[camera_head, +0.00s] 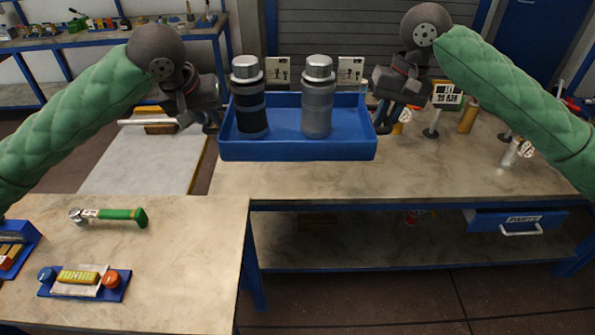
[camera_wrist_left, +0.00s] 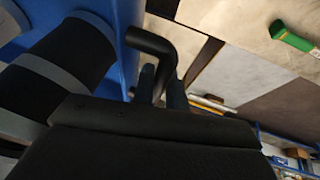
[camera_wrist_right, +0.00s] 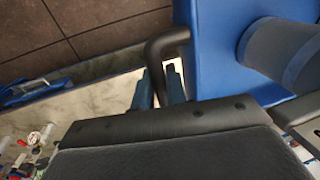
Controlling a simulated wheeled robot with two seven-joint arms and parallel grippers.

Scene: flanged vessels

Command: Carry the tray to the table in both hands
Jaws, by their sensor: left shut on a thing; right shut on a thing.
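The blue tray (camera_head: 297,150) is held level between my two grippers in the head view, with the workbench below and behind it. Two flanged vessels stand upright in it: a black one with grey bands (camera_head: 251,105) on the left and a grey one (camera_head: 317,100) right of the middle. My left gripper (camera_head: 212,122) is shut on the tray's left handle, a dark bar that shows in the left wrist view (camera_wrist_left: 152,45). My right gripper (camera_head: 382,122) is shut on the right handle, which shows in the right wrist view (camera_wrist_right: 165,45).
A worktop at the front left bears a green-handled tool (camera_head: 115,215) and a small blue holder (camera_head: 85,284). The bench (camera_head: 440,180) beneath the tray has gauges and fittings at its right and an open blue drawer (camera_head: 515,220) below. Its front middle looks clear.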

